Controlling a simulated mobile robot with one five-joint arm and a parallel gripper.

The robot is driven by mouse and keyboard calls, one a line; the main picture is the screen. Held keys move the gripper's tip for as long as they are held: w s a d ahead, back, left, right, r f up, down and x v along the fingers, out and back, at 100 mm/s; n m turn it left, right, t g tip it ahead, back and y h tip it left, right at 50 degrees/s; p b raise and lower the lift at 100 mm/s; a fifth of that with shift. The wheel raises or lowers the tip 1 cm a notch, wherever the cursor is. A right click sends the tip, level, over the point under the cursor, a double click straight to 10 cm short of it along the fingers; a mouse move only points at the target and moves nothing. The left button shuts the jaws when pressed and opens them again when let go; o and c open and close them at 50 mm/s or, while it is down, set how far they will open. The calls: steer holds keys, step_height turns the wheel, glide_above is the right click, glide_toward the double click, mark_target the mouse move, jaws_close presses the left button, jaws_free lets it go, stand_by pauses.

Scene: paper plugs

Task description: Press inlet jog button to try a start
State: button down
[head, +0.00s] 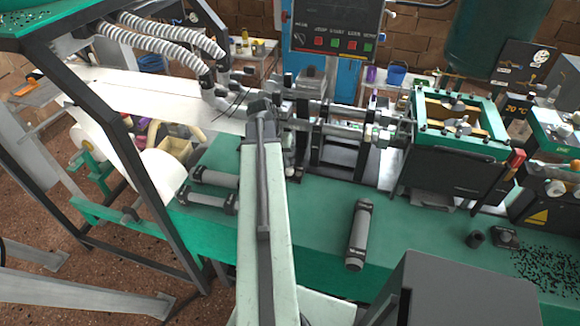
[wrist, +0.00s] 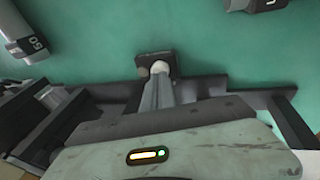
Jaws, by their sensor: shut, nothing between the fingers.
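In the wrist view, a small dark block (wrist: 142,60) with a pale round cap (wrist: 160,68) stands on the green surface; it looks like a push button, but no label is readable. My gripper (wrist: 158,82) is shut and empty, its fingertips right at the cap and partly covering it. I cannot tell whether they touch it. In the head view my own arm hides the gripper and this block. A control panel (head: 334,30) with red and green buttons hangs at the top of the head view.
Dark grey cylinders lie on the green bench (head: 310,220): two left of my arm (head: 214,179), one to the right (head: 359,236). A green-framed machine box (head: 455,150) stands at right. Black pellets (head: 550,268) lie scattered at the bench's right end.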

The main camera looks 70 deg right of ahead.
step_height(320, 180, up, 3)
steer(key=p, duration=0.3)
steer(key=shift+r, duration=0.1)
stand_by(0.3)
